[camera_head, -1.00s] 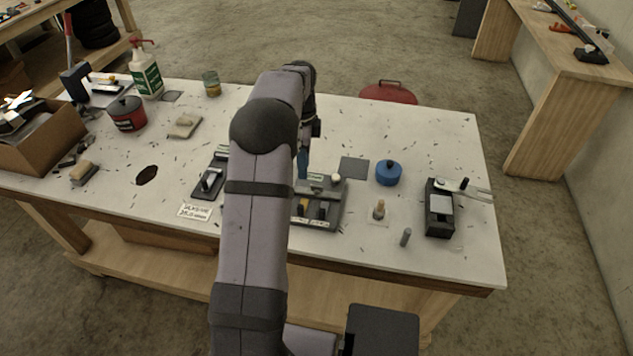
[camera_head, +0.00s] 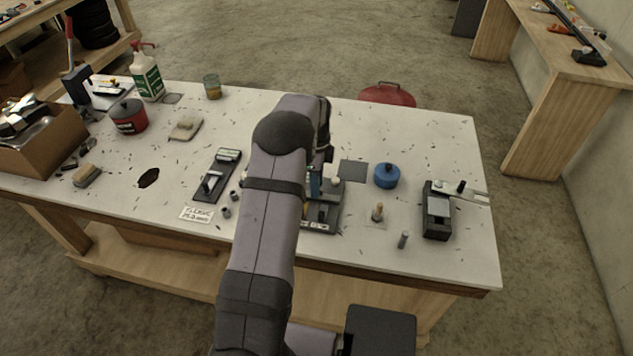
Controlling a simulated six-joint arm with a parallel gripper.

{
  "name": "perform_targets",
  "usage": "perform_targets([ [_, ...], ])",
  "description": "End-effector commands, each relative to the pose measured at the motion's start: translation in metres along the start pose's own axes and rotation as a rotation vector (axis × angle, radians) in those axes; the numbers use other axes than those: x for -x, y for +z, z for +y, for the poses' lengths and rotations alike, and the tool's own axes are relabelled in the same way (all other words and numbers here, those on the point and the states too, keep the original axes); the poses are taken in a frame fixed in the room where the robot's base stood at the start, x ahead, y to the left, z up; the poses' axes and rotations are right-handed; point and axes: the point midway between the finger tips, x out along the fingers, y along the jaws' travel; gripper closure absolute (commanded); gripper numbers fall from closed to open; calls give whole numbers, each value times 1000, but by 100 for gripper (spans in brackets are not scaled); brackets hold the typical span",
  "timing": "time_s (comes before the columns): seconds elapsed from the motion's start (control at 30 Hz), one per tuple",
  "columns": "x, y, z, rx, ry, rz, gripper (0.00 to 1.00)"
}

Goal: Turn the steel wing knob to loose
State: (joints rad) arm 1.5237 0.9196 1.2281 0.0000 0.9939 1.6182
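My gripper (camera_head: 314,182) is over the grey panel (camera_head: 330,222) at the middle of the bench, with its blue fingertip part pointing down. My arm hides most of it, so I cannot see whether the fingers are open or touching anything. The panel carries a white ball knob (camera_head: 335,182) and small dark and yellow parts near its front labels; its left side is hidden behind my arm. I cannot make out a steel wing knob for certain. A black plate (camera_head: 229,157) to the left of my arm bears a pale grey raised part (camera_head: 209,184), too small to identify.
Near the panel are a blue round container (camera_head: 387,176), a small peg on a base (camera_head: 377,212), a grey cylinder (camera_head: 403,240) and a black clamp-like device (camera_head: 437,215). Small dark cylinders (camera_head: 226,212) stand left of my arm. The back right of the bench is clear.

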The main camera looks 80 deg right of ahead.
Motion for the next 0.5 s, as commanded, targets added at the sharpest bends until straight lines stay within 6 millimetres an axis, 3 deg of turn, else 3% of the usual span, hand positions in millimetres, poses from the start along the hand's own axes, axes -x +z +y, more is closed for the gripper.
perform_targets([
  [0.37, -7, 0, 0, 0, 0, 0, 74],
  [0.4, -7, 0, 0, 0, 0, 0, 77],
  [0.5, -7, 0, 0, 0, 0, 0, 100],
])
